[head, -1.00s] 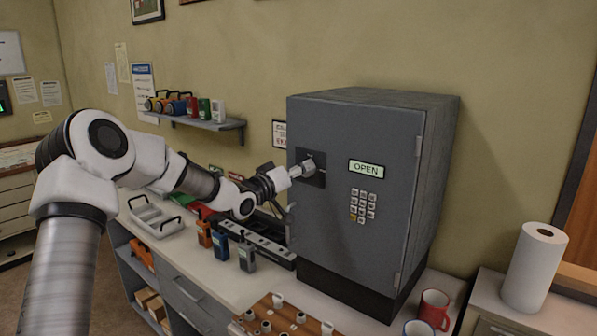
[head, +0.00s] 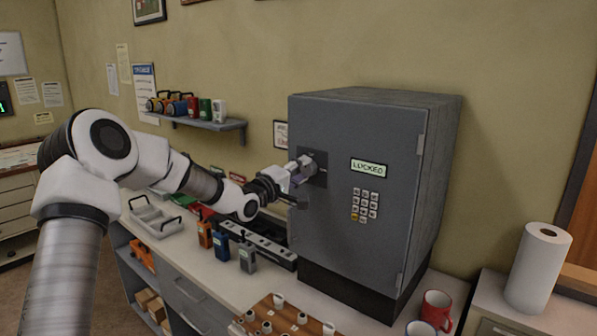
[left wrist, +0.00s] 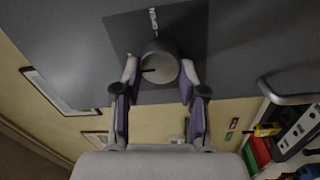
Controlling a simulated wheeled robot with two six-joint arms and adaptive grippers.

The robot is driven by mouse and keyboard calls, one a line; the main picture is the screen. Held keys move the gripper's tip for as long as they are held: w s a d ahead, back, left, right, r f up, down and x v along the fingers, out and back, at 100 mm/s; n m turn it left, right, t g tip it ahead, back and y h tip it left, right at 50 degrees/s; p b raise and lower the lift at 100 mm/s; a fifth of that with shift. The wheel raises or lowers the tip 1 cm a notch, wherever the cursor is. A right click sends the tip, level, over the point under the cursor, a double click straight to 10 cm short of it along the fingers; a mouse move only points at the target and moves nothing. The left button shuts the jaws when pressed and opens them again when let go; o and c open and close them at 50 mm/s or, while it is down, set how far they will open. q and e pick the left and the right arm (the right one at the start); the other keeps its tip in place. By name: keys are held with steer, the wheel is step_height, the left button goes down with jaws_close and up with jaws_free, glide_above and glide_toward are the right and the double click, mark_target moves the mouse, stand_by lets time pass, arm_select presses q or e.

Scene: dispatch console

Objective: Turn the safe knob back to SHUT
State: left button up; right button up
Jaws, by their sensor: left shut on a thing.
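The grey safe (head: 350,240) stands on the counter with its door closed. Its small green display (head: 368,168) reads LOCKED in the head view; a keypad (head: 365,204) sits below it. The round safe knob (left wrist: 160,66) is on a dark plate (left wrist: 190,30) in the left wrist view, with a dark mark on its face pointing left in that picture. My left gripper (head: 300,170) is at the knob; in the left wrist view its two fingers (left wrist: 160,78) lie on either side of it, shut on it. My right gripper is not in view.
A wall shelf (head: 205,124) with several small objects is behind my left arm. Radios (head: 220,246), a white tray (head: 155,219) and a peg board (head: 285,318) are on the counter. A red mug (head: 436,309) stands near the safe's right foot.

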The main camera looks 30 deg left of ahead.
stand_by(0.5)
arm_select(q)
steer(key=o, duration=1.2)
steer(key=shift+w+d, duration=0.15)
steer(key=shift+c, duration=0.2)
steer(key=shift+w+d+f, duration=0.1)
steer(key=shift+w+d, duration=0.15)
steer(key=shift+w, duration=0.05)
steer(key=shift+s+a, duration=0.15)
steer(key=shift+s, duration=0.1)
steer(key=s, duration=1.1)
steer(key=shift+s+a+f, duration=0.15)
steer(key=shift+a+f, duration=0.15)
steer(key=shift+f, duration=0.05)
